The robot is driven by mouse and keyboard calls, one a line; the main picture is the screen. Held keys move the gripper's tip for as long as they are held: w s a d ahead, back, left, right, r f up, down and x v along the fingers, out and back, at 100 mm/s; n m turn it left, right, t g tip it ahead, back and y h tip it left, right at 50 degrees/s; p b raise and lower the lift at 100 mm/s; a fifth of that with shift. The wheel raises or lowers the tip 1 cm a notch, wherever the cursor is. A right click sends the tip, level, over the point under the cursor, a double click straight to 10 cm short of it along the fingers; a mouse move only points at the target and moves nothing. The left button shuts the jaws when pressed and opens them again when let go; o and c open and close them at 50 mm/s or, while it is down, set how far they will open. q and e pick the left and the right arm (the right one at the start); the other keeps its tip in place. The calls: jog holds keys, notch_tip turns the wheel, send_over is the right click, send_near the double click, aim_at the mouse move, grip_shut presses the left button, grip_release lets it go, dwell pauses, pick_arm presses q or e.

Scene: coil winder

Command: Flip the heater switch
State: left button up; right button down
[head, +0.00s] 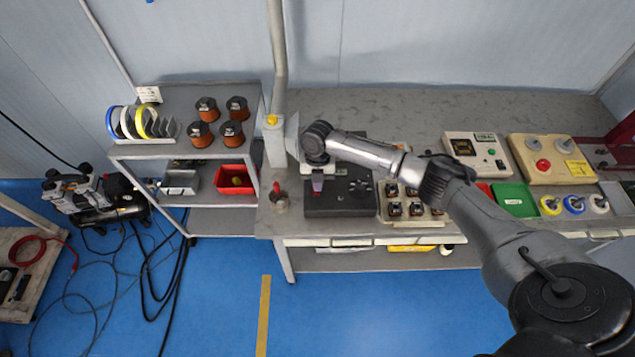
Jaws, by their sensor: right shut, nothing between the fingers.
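My right arm comes in from the right, and its right gripper (317,192) is shut and points down over the left part of a dark flat box (342,209) on the bench. The fingertips are at or just above the box top; I cannot tell if they touch it. Small light marks (362,186) show on the right part of the box top. A heater switch cannot be made out; the gripper and wrist hide part of the box. My left gripper is out of view.
A small metal pot with a red part (280,204) stands left of the box. A tray of small coils (420,222) is close to its right. A white instrument (479,145) and a beige control box (540,148) stand further right. A post (275,145) rises behind left.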

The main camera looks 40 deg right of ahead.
jog(key=p+v, duration=0.4)
jog(key=v, duration=0.1)
jog(key=shift+s+a, duration=0.25)
jog(key=shift+s, duration=0.05)
jog(key=w+d+r+b, duration=0.1)
jog(key=w+d+r, duration=0.2)
jog(key=r, duration=0.5)
jog(key=shift+w+d, duration=0.15)
